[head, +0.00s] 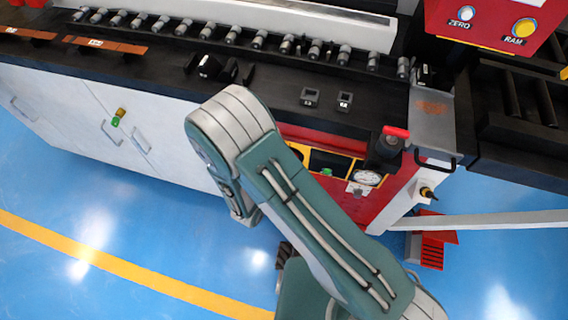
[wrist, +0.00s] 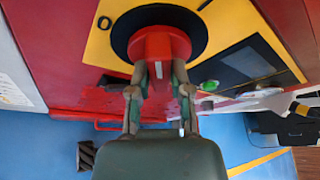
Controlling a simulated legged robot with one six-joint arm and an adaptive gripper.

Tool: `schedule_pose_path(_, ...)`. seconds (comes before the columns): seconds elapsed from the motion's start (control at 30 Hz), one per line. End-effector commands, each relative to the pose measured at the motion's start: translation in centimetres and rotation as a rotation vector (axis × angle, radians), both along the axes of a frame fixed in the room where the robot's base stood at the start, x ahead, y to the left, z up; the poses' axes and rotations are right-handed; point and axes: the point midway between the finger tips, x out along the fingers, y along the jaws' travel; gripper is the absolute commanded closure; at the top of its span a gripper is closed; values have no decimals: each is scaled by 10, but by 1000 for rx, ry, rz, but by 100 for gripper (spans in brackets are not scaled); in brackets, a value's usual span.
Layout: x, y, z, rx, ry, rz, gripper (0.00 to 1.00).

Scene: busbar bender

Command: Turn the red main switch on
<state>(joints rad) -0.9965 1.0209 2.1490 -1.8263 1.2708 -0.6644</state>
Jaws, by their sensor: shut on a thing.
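The red main switch (wrist: 160,45) is a round red knob on a black disc, set on a yellow plate (wrist: 100,48) in the wrist view. A white mark shows on the knob, pointing down in the picture. My gripper (wrist: 160,71) has its two fingers on either side of the knob's lower part, closed on it. In the head view my own arm hides the switch and the gripper. Part of the yellow plate (head: 345,150) shows there beside my arm.
A green button (wrist: 208,85) and a dark screen (wrist: 246,64) lie right of the switch. Blue floor (head: 150,220) is open at the left.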

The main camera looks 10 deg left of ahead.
Motion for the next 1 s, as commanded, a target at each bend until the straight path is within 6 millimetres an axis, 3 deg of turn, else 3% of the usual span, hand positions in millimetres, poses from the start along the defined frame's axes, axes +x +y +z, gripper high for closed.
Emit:
schedule_pose_path(0.5, -2, -3, -2, 450, -25, -1, 100)
schedule_pose_path(1.0, -2, -3, -2, 654, -42, 0, 100)
